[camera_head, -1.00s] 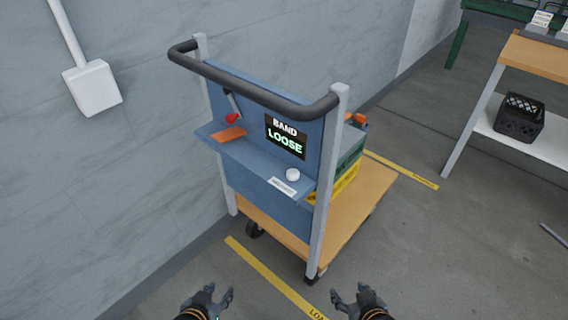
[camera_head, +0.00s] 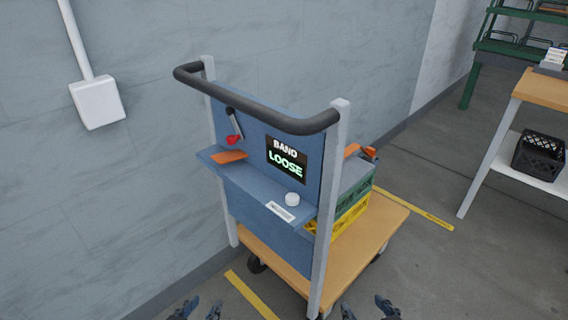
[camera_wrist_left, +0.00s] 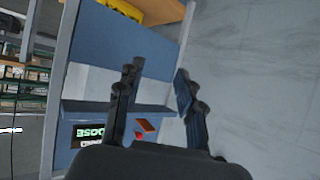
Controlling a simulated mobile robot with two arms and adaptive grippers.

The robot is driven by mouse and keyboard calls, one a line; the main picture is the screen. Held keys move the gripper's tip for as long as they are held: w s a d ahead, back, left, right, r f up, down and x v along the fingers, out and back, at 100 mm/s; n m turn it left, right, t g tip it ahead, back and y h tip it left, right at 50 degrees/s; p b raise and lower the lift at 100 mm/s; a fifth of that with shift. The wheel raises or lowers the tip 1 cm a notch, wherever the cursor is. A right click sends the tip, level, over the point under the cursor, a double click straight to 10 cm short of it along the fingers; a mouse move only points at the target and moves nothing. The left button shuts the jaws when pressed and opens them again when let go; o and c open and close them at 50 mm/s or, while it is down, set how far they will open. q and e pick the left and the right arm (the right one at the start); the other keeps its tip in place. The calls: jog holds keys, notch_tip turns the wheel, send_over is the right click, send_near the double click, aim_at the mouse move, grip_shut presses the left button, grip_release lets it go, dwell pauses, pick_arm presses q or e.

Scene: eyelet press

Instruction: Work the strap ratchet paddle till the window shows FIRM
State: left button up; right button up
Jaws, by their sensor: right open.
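The ratchet paddle, a grey lever with a red knob (camera_head: 233,139), sits on the upper left of the cart's blue panel (camera_head: 262,215). The window (camera_head: 286,159) to its right reads BAND LOOSE. My left gripper (camera_head: 199,307) is at the bottom edge of the head view, in front of the cart and apart from it. In the left wrist view it shows open and empty (camera_wrist_left: 157,82), with the panel, the window (camera_wrist_left: 90,133) and the red knob (camera_wrist_left: 139,136) beyond it. My right gripper (camera_head: 366,308) is open and empty at the bottom edge, right of the left one.
A blue shelf (camera_head: 250,186) on the panel holds an orange piece (camera_head: 229,156) and a white round knob (camera_head: 292,199). A black handlebar (camera_head: 255,107) crosses above. Green and yellow crates (camera_head: 350,212) stand on the cart behind. The wall (camera_head: 140,180) is close on the left.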

pick_arm(q)
jog(key=shift+c, duration=0.2)
grip_shut()
dwell(0.4)
dwell(0.8)
pick_arm(e)
grip_shut()
